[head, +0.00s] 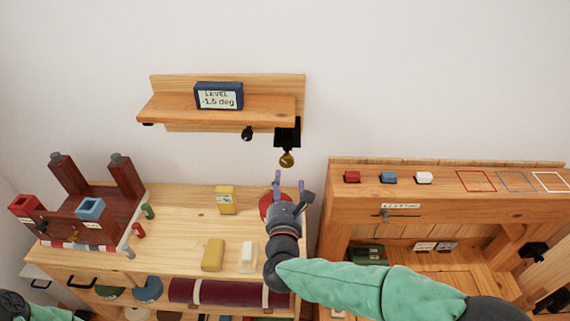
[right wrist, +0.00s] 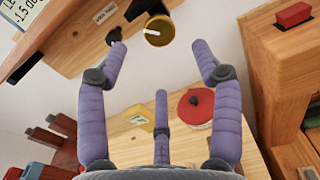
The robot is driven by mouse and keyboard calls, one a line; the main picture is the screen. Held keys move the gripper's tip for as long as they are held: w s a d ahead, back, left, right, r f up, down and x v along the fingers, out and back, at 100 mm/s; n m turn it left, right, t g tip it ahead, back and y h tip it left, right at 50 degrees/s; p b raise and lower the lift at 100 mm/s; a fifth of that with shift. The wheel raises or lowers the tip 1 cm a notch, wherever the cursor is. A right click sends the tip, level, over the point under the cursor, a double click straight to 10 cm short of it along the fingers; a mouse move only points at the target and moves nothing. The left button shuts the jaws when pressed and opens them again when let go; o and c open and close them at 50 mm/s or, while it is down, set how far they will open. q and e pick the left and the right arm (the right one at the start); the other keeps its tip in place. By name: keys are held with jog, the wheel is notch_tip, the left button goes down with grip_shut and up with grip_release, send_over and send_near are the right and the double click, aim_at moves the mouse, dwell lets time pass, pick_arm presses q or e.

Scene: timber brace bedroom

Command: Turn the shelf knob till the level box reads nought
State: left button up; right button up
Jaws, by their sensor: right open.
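The level box (head: 218,96) is dark blue and stands on the wooden wall shelf (head: 270,107). Its display reads "LEVEL -1.5 deg". A brass knob (head: 287,159) hangs below the shelf's right end on a black mount. In the right wrist view the brass knob (right wrist: 158,32) has a pale line on its face. My right gripper (head: 289,181) is open and empty just below the knob. In the right wrist view, its purple fingers (right wrist: 158,50) spread left and right of the knob, apart from it. My left gripper is out of view; only part of that arm shows at lower left.
A smaller black knob (head: 247,133) sits under the shelf's middle. Below are a wooden bench (head: 180,200) with a red round pot (right wrist: 195,105), yellow blocks and a dark red stand (head: 100,205). A wooden cabinet (head: 440,205) with coloured blocks stands to the right.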

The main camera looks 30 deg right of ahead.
aim_at(287, 164)
jog(key=b+x, duration=0.1)
jog(key=x, duration=0.8)
jog(key=shift+a+f, duration=0.1)
jog(key=c, duration=1.2)
